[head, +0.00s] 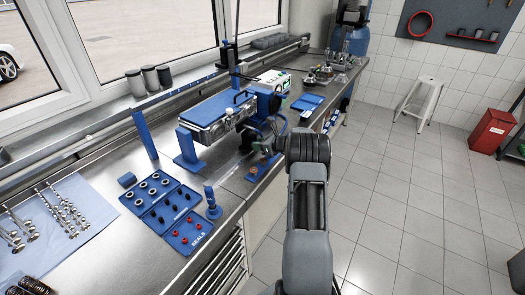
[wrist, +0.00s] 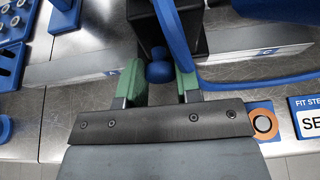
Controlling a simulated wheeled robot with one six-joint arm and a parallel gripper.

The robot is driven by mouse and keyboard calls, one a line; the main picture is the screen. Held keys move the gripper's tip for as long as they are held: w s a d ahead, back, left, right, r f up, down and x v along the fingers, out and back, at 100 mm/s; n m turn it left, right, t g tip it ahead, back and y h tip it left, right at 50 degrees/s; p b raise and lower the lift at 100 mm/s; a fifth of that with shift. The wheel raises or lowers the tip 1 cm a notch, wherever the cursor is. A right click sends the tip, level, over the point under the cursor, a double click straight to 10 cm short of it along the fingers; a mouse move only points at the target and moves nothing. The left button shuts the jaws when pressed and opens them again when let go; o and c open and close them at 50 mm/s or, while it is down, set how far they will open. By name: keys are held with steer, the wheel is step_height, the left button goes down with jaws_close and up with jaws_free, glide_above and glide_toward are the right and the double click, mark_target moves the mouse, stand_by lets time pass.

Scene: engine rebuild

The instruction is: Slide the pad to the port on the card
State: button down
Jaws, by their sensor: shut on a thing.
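My gripper (wrist: 159,88) has green fingertips closed on a blue rounded knob (wrist: 158,71) in the wrist view. The knob sits at the front of a black block (wrist: 185,38), which I take for the pad. The block stands across a metal strip (wrist: 228,42) with a letter A at its left and C at its right. The middle of the strip is hidden by the block. A white and blue card (wrist: 308,116) shows only in part at the right edge, reading "FIT STE" and "SE"; its port name is cut off. In the head view my gripper (head: 262,147) is small and partly hidden by my wrist.
A blue tube (wrist: 187,66) curves close past the gripper's right side. A blue plate with an orange ring (wrist: 263,122) lies right of it. In the head view a metal engine part (head: 218,120) on blue stands and blue trays (head: 172,214) occupy the bench.

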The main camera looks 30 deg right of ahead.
steer(key=shift+w+d, duration=0.4)
steer(key=shift+d, duration=0.2)
steer(key=c, duration=1)
jaws_free()
steer(key=shift+o, duration=0.9)
steer(key=shift+d, duration=0.2)
steer(key=b+v, duration=0.2)
steer(key=v, duration=1.2)
steer(key=shift+b, duration=0.35)
steer(key=shift+f, duration=0.1)
